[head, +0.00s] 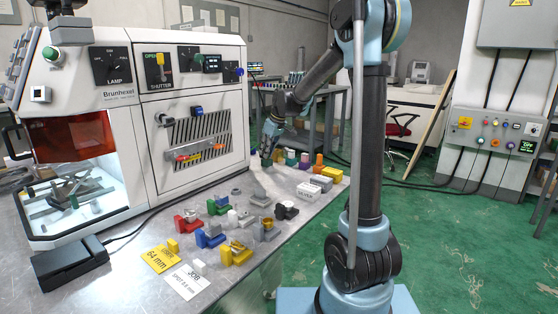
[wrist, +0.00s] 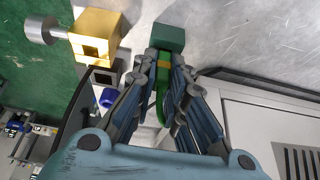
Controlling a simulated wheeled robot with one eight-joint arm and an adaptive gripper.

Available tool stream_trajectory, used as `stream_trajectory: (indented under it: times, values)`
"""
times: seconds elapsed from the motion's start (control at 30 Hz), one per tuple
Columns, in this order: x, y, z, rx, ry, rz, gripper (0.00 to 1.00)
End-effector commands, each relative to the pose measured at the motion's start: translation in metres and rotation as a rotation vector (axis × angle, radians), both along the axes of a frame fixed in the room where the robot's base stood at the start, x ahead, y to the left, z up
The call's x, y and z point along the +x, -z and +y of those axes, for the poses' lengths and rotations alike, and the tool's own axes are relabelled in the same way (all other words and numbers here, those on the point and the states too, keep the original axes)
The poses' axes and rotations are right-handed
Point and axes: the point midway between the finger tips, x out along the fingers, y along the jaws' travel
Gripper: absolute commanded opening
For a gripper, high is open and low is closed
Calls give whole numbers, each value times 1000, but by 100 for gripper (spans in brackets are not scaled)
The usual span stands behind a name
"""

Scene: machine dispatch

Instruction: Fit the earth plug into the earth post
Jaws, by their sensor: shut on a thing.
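My gripper (head: 268,157) is low over the far end of the bench, beside the instrument cabinet. In the wrist view its fingers (wrist: 165,75) are shut on a slim green and yellow piece (wrist: 163,98), which I take to be the earth plug. A dark green block (wrist: 168,37) lies straight beyond the fingertips, in line with the piece. It looks like the earth post. The piece's front end meets the block's near edge in the picture; I cannot tell whether it is inserted. In the head view the fingers and arm hide most of this.
A yellow block with a grey cylinder (wrist: 97,35) stands left of the fingers in the wrist view. A purple block (head: 291,157) stands close by in the head view. The white cabinet (head: 195,110) rises beside my gripper. Several coloured fixtures crowd the nearer bench.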

Motion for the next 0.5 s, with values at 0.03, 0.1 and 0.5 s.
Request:
stream_trajectory:
  times: [0.03,0.1,0.5]
  values:
    - [0,-2,0,0,0,0,0]
    - [0,-4,0,0,0,0,0]
    - [0,-17,-1,0,1,0,0]
